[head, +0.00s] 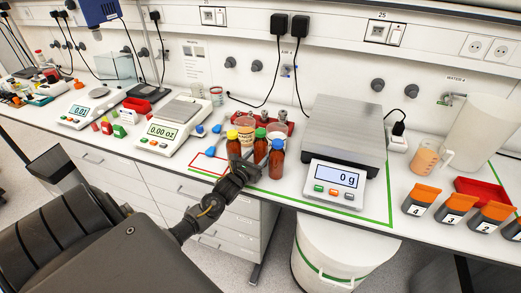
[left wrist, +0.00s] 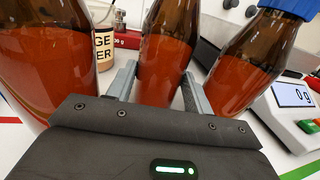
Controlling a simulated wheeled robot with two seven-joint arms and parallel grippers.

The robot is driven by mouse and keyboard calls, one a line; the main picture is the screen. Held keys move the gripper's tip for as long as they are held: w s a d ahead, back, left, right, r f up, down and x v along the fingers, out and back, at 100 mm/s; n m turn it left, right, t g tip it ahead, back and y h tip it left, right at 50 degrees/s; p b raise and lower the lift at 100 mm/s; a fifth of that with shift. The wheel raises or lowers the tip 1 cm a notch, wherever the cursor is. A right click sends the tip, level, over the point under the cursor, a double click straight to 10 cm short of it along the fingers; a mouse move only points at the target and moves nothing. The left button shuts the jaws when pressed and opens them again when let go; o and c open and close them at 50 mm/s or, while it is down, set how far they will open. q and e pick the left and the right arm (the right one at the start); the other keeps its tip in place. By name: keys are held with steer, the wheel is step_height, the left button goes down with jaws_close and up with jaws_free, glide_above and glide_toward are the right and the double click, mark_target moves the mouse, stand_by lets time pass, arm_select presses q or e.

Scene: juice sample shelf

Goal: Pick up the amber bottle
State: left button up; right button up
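Three amber bottles stand close together on the bench in the head view: one with a yellow cap (head: 233,146), one with a green cap (head: 260,148) and one with a blue cap (head: 277,160). My left gripper (head: 258,169) is low in front of them. In the left wrist view its open fingers (left wrist: 160,88) stand on either side of the middle bottle (left wrist: 166,50); firm contact cannot be made out. The yellow-capped bottle (left wrist: 48,65) is close on the left, the blue-capped one (left wrist: 245,65) close on the right. My right gripper is out of view.
A large scale (head: 340,150) reading 0 g stands right of the bottles, a smaller scale (head: 170,128) to their left. A red tray (head: 288,128) and a labelled jar (head: 245,128) are behind them. Orange-topped bins (head: 455,207) line the right front edge.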

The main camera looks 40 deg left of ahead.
arm_select(q)
steer(key=c, duration=0.6)
steer(key=shift+r, duration=0.1)
